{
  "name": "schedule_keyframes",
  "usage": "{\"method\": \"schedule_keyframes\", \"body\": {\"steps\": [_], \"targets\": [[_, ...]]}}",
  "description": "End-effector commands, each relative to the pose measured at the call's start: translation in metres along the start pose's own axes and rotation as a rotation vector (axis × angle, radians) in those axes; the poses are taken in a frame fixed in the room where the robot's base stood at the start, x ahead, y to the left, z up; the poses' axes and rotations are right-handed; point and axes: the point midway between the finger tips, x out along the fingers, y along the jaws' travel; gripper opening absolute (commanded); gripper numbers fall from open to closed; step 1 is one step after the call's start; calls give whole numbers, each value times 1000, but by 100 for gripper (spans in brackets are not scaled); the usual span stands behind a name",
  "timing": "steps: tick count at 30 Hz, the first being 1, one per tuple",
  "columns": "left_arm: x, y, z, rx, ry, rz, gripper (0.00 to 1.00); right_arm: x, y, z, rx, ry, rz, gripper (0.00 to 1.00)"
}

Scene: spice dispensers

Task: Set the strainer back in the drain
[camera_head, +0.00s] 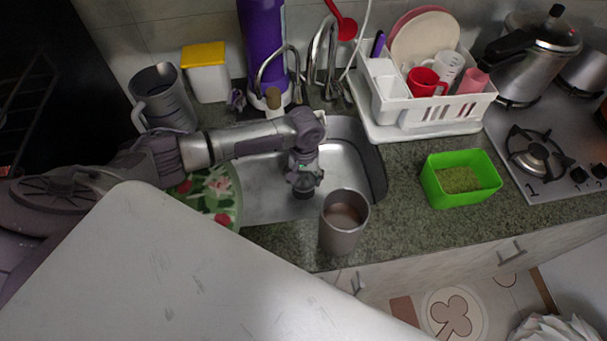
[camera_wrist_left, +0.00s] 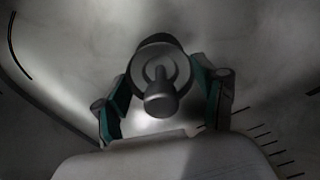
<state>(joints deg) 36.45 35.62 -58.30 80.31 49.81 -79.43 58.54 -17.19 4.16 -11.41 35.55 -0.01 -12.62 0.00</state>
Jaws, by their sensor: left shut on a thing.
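The metal strainer (camera_wrist_left: 160,72), with a round knob on top, sits between the two fingers of my left gripper (camera_wrist_left: 163,98) in the left wrist view. In the head view my left gripper (camera_head: 304,178) points down into the steel sink (camera_head: 262,190), shut on the strainer. A dark round shape (camera_head: 303,187) shows just under the fingers there. In the wrist view a dark rim shows just behind the strainer, seemingly the drain (camera_wrist_left: 158,39). The strainer hides most of it, so I cannot tell whether the strainer touches it. My right gripper is not in view.
A grey cup (camera_head: 342,222) with brown contents stands at the sink's front edge. A floral green plate (camera_head: 212,193) is at the sink's left. A white dish rack (camera_head: 432,112) and a green box (camera_head: 460,180) stand to the right. The faucet (camera_head: 280,68) rises behind.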

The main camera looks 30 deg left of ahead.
Motion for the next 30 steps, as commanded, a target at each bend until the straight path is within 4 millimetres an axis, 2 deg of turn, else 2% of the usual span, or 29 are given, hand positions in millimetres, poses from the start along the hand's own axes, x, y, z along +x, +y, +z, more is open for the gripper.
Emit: {"method": "schedule_keyframes", "body": {"steps": [7, 15, 30], "targets": [[23, 0, 0, 0, 0, 0, 40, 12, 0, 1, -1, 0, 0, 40], [19, 0, 0, 0, 0, 0, 40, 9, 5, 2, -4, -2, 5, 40], [30, 0, 0, 0, 0, 0, 40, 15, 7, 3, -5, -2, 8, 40]]}}
